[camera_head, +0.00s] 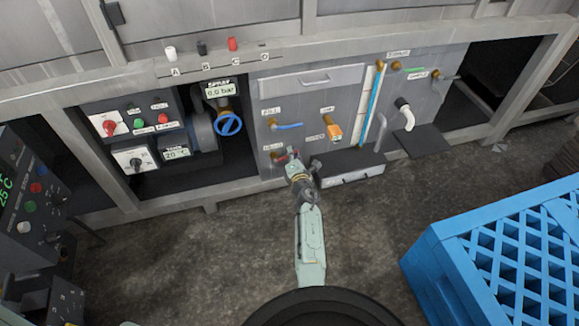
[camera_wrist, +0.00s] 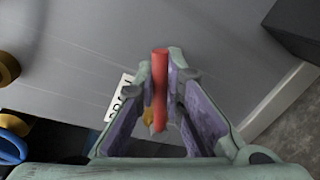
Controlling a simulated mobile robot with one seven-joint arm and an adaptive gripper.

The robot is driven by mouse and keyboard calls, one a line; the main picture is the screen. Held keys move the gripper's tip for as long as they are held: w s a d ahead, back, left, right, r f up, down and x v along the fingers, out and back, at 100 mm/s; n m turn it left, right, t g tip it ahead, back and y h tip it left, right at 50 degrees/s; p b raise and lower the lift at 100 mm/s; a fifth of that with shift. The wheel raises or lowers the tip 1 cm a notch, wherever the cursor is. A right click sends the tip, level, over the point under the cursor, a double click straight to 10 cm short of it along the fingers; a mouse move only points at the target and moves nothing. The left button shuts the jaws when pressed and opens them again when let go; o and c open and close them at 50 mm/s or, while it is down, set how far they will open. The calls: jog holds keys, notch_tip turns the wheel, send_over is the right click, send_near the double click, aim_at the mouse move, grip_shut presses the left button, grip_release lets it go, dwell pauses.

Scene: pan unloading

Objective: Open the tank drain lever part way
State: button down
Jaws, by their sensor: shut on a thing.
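The red drain lever (camera_head: 281,159) sits low on the left of the grey valve panel, under a small label, on a brass fitting. My gripper (camera_head: 292,160) reaches it from the front. In the wrist view the red lever (camera_wrist: 160,85) stands between the two fingers of my gripper (camera_wrist: 164,72), which are shut on it. The drain label (camera_wrist: 117,97) shows just left of the fingers. Part of the lever and its fitting are hidden behind the fingers. How far the lever is turned is hard to tell.
A blue fill lever (camera_head: 289,126) is just above, with an orange-handled valve (camera_head: 334,131) to its right. A dark box (camera_head: 352,167) juts out low at right. A blue crate (camera_head: 440,270) stands at front right. The floor between is clear.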

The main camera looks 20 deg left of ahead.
jog(key=shift+s+a+r+n, duration=0.15)
jog(key=shift+a+r+n, duration=0.25)
jog(key=shift+n, duration=0.4)
jog(key=shift+d+r, duration=0.1)
jog(key=shift+r, duration=0.05)
jog(key=c, duration=1.7)
grip_release()
jog(key=shift+o, duration=0.2)
